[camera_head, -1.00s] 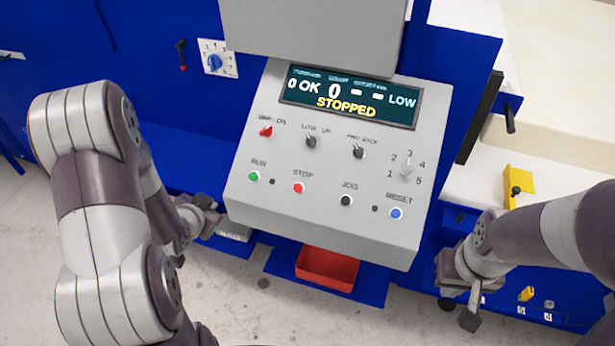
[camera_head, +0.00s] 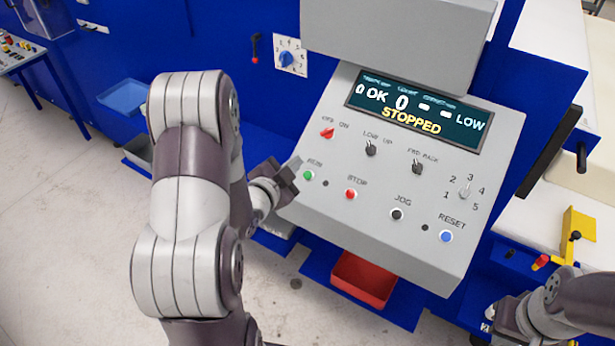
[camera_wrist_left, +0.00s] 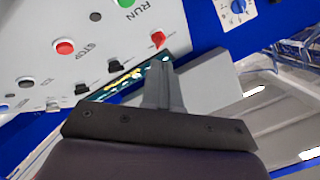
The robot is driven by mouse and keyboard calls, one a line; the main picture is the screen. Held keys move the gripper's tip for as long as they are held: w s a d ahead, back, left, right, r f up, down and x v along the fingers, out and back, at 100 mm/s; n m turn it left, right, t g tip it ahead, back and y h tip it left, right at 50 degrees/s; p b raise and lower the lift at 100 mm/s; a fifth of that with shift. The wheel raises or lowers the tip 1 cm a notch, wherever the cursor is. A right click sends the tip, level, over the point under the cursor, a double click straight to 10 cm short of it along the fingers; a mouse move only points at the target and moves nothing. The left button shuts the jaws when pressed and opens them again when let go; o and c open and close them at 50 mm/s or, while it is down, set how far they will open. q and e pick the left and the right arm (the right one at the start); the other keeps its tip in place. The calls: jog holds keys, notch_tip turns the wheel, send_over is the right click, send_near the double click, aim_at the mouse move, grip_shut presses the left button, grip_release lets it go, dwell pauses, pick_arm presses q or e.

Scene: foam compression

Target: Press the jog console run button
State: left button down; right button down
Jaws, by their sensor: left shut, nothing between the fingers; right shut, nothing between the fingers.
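The grey jog console (camera_head: 372,229) stands in the middle of the head view, and its display (camera_head: 417,112) reads STOPPED. The green run button (camera_head: 308,175) is at the left of the lower button row. It also shows at the top of the left wrist view (camera_wrist_left: 126,2). The red stop button (camera_head: 351,194) is to its right. My left gripper (camera_head: 293,172) is shut and empty at the console's left edge, close beside the run button; I cannot tell whether it touches the console. My right gripper (camera_head: 493,318) is low at the right, apart from the console, its fingers hard to make out.
The red off/on switch (camera_head: 327,133) sits above the run button. The jog button (camera_head: 397,214) and blue reset button (camera_head: 446,236) are further right. A red tray (camera_head: 363,280) is below the console. A yellow bracket (camera_head: 578,236) stands at the right.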

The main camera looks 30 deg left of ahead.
aim_at(308, 175)
pick_arm(q)
jog(key=w+f+b, duration=0.1)
jog(key=f+b, duration=0.1)
jog(key=f, duration=0.1)
jog(key=w+f+b, duration=0.1)
jog(key=f, duration=0.1)
jog(key=shift+w+d, duration=0.1)
jog(key=shift+w, duration=0.25)
jog(key=shift+w+f+b, duration=0.5)
jog(key=shift+f+b, duration=0.05)
jog(key=shift+b, duration=0.15)
jog(key=shift+f, duration=0.1)
dwell(1.0)
jog(key=shift+w+f+b, duration=0.2)
jog(key=shift+f+b, duration=0.05)
jog(key=shift+b, duration=0.2)
